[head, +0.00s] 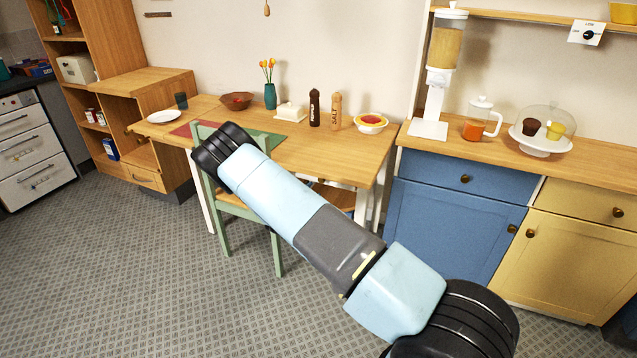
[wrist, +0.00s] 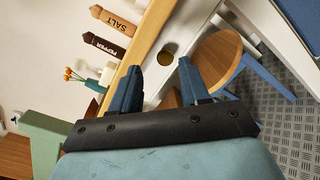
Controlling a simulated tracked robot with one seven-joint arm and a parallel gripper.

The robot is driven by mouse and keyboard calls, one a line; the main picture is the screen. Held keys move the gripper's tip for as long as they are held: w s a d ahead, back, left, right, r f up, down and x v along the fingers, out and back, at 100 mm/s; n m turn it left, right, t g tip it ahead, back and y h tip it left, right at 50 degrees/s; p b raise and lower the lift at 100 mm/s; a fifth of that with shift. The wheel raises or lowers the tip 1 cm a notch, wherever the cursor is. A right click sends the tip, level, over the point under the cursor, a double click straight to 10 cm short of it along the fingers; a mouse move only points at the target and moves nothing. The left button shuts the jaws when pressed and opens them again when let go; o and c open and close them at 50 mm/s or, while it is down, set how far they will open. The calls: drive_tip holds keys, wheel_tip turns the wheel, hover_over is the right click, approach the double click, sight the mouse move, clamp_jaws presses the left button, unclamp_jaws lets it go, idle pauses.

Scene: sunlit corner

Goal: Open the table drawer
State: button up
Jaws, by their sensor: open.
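The wooden table (head: 290,158) stands against the back wall in the head view, and my arm hides most of its front. In the wrist view the picture is turned, and the table's wooden edge (wrist: 150,35) runs diagonally. The drawer looks shut. My gripper (wrist: 159,65) is open and empty, its two dark blue fingers apart and pointing towards the drawer front. The knob shows just beyond the gap between the fingertips. The gripper itself is hidden in the head view.
A green chair (head: 224,205) stands at the table's front left. A round wooden stool seat (wrist: 218,62) is close to the right finger in the wrist view. The pepper mill (head: 314,108), salt mill (head: 336,110) and a bowl (head: 370,123) stand on the table. A blue cabinet (head: 450,220) is right.

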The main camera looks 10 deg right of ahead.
sight(321, 181)
drive_tip(key=shift+n+t+y, duration=0.5)
drive_tip(key=shift+n+t, duration=0.1)
drive_tip(key=shift+n, duration=0.2)
drive_tip(key=w+d+f, duration=0.1)
drive_tip(key=w+d, duration=0.1)
drive_tip(key=w, duration=0.1)
drive_tip(key=w+d+f, duration=0.1)
drive_tip(key=w+d, duration=0.1)
drive_tip(key=w, duration=0.2)
drive_tip(key=w+d+f, duration=0.1)
drive_tip(key=w+d, duration=0.1)
drive_tip(key=w, duration=0.2)
drive_tip(key=shift+w+d+f, duration=0.1)
drive_tip(key=shift+w+d, duration=0.15)
drive_tip(key=shift+c, duration=0.4)
clamp_jaws()
